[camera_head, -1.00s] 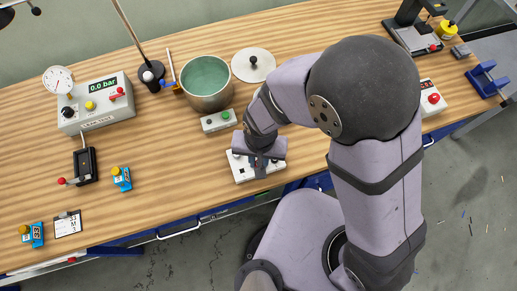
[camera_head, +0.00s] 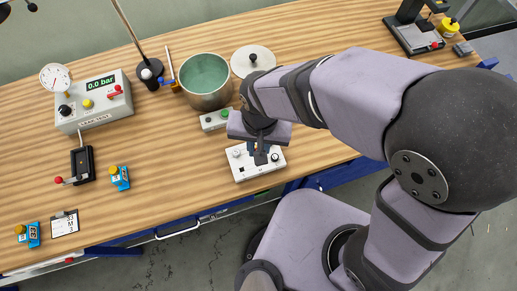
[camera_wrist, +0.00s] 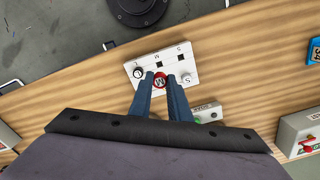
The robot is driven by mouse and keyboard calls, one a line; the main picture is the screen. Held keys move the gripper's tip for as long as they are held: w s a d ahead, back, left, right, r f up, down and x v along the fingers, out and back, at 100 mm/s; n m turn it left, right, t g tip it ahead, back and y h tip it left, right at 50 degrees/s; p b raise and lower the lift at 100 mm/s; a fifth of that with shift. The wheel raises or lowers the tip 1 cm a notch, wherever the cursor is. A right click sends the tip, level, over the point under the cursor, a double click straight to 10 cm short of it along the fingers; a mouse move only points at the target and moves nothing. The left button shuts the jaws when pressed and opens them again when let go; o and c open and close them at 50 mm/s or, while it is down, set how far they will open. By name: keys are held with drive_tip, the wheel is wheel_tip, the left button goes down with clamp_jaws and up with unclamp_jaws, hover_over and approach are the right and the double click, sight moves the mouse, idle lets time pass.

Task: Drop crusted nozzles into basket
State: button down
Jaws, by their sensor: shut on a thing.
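A white nozzle block (camera_head: 256,173) lies near the table's front edge, with its lettered top and square holes in the wrist view (camera_wrist: 161,65). My gripper (camera_head: 260,157) is above it. An L nozzle (camera_wrist: 138,72) and an S nozzle (camera_wrist: 186,78) stand in the block on either side. Whether any nozzle is crusted is too small to tell. A metal pot (camera_head: 207,96) with a green inside stands behind the block; no separate basket can be made out.
A grey box with a green button (camera_head: 215,120) sits between pot and block. A round lid (camera_head: 253,60) lies behind right of the pot. The leak tester (camera_head: 95,100), a red-knobbed lever (camera_head: 82,165) and blue tagged pieces (camera_head: 120,178) are left. The front-middle wood is clear.

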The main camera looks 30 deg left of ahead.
drive_tip(key=shift+r, duration=1.05)
drive_tip(key=shift+r, duration=0.15)
drive_tip(key=shift+r+p, duration=1.35)
drive_tip(key=shift+p, duration=0.15)
